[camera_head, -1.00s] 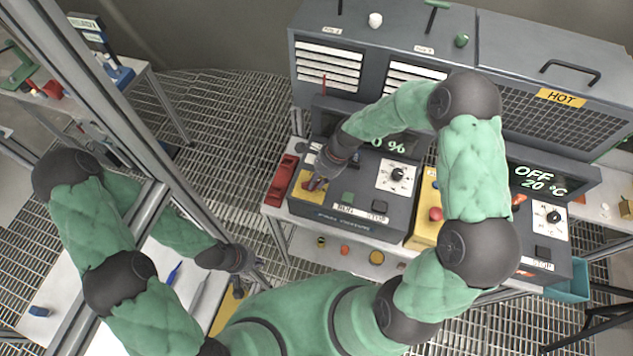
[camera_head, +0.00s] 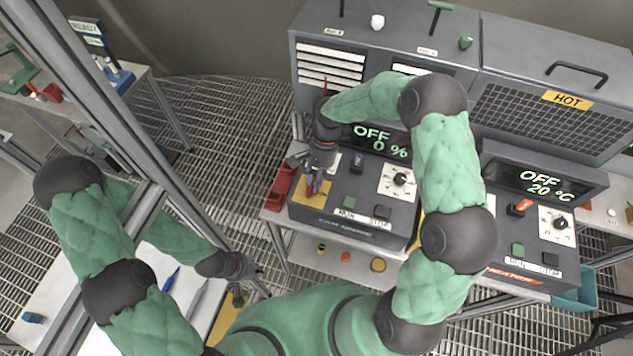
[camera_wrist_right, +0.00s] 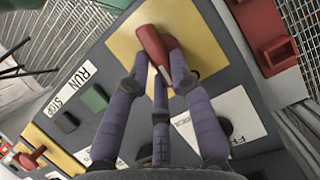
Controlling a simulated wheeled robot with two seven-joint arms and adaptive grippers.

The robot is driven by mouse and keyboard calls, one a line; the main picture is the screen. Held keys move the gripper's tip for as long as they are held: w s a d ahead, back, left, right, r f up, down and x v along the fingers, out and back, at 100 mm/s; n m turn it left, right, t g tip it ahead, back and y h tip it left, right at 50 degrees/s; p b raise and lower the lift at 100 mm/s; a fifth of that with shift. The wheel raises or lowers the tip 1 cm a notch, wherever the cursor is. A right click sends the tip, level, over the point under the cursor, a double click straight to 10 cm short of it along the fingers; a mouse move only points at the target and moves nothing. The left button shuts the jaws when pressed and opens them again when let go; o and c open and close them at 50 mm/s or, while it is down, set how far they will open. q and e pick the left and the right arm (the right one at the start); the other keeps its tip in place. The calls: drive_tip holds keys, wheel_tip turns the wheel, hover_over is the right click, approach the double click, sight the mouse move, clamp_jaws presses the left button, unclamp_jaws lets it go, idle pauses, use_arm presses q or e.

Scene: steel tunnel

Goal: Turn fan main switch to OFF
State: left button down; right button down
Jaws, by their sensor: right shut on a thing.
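The fan main switch (camera_wrist_right: 153,45) is a red handle on a yellow plate (camera_wrist_right: 205,45) in the right wrist view. The yellow plate (camera_head: 300,213) sits at the left end of the grey fan control box (camera_head: 350,235) in the head view. My right gripper (camera_wrist_right: 160,78) has its fingers around the red handle and is shut on it. In the head view my right gripper (camera_head: 314,185) comes down over the plate and mostly hides the handle. The fan display (camera_head: 380,140) reads OFF and 0 %, partly behind my arm. My left gripper (camera_head: 245,268) is far from the switch, its fingers unclear.
A dial (camera_head: 399,180), RUN and STOP buttons and a small black switch (camera_head: 357,162) share the fan box. A red holder (camera_head: 281,185) stands at its left. The heater box (camera_head: 535,235) is at right, its display reading OFF and 20 °C.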

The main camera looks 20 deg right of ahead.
drive_tip(key=shift+w+n+h, duration=0.1)
drive_tip(key=shift+n+h, duration=0.2)
drive_tip(key=shift+n, duration=0.5)
drive_tip(key=c, duration=1.1)
unclamp_jaws()
drive_tip(key=shift+a, duration=0.1)
drive_tip(key=shift+r, duration=0.1)
drive_tip(key=v, duration=1.1)
drive_tip(key=shift+w+r, duration=0.3)
drive_tip(key=shift+w, duration=0.05)
drive_tip(key=shift+f, duration=0.1)
